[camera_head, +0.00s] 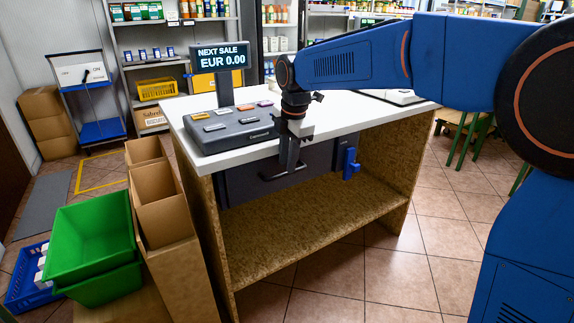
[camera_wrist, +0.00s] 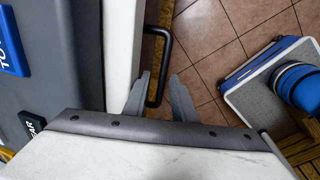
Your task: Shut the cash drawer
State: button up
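The cash drawer (camera_head: 240,183) is a dark grey box under the white counter top, with a black bar handle (camera_head: 283,174) on its front. The handle also shows in the wrist view (camera_wrist: 167,35), sticking out past the counter edge. No open tray shows beyond that edge, but how flush the front sits cannot be told. My gripper (camera_head: 289,164) points down in front of the drawer at the handle. In the wrist view its two fingers (camera_wrist: 157,90) are apart, with the handle's near end between them; contact cannot be told.
The cash register (camera_head: 232,125) with its display (camera_head: 221,57) stands on the counter (camera_head: 180,106). A blue fitting (camera_head: 350,164) is right of the drawer. Green crates (camera_head: 92,240) and cardboard boxes (camera_head: 160,200) stand left.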

notch_tip(320, 180, up, 15)
jog(key=s+d, duration=0.1)
jog(key=s, duration=0.1)
jog(key=shift+s+d, duration=0.2)
jog(key=shift+d, duration=0.15)
jog(key=s+d+f+m+t, duration=0.1)
jog(key=s+d+f+m, duration=0.3)
jog(key=s+d+m, duration=0.45)
jog(key=s+d+f+m+t, duration=0.1)
jog(key=s+d+f+m, duration=0.4)
jog(key=d, duration=0.7)
jog(key=s+d+f+m, duration=0.4)
jog(key=s+f+m, duration=0.1)
jog(key=s+f, duration=0.2)
jog(key=s+d+f+m+t+h, duration=0.1)
jog(key=s+d+f+m, duration=0.4)
jog(key=s, duration=0.5)
notch_tip(320, 180, down, 2)
jog(key=shift+s+d+f+m, duration=0.1)
jog(key=shift+s+d+m, duration=0.1)
jog(key=shift+m, duration=0.55)
